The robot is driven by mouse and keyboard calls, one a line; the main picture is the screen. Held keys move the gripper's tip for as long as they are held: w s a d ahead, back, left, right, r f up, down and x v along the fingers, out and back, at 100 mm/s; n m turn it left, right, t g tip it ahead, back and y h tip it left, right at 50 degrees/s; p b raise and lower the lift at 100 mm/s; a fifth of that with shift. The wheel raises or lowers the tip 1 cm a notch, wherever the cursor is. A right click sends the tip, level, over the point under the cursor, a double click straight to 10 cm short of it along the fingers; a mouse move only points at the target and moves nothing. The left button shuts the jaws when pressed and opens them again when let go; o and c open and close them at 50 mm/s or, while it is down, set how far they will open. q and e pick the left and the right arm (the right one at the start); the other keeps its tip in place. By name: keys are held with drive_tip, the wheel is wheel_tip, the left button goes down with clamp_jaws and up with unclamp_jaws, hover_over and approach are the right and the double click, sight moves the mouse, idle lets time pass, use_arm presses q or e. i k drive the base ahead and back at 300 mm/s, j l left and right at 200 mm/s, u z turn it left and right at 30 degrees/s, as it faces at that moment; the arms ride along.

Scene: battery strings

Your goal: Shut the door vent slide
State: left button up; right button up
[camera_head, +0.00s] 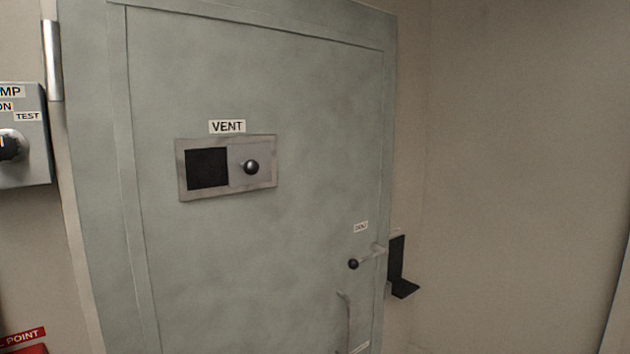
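The door (300,90) is a large grey-green panel that fills the middle of the head view. On it, under a white "VENT" label (227,127), sits the vent frame (183,187), a metal rectangle. Its left half is a dark opening (206,169). The slide stands at the right, so the vent is open on the left. Neither of my grippers is in view.
A lever handle with a black ball (353,264) sits low on the door's right side. A black bracket (402,277) is on the wall beside it. A grey switch box (38,160) is at far left, a red sign (22,338) below. The space before the vent looks clear.

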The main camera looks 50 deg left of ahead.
sight(249, 163)
drive_tip(key=u, duration=1.75)
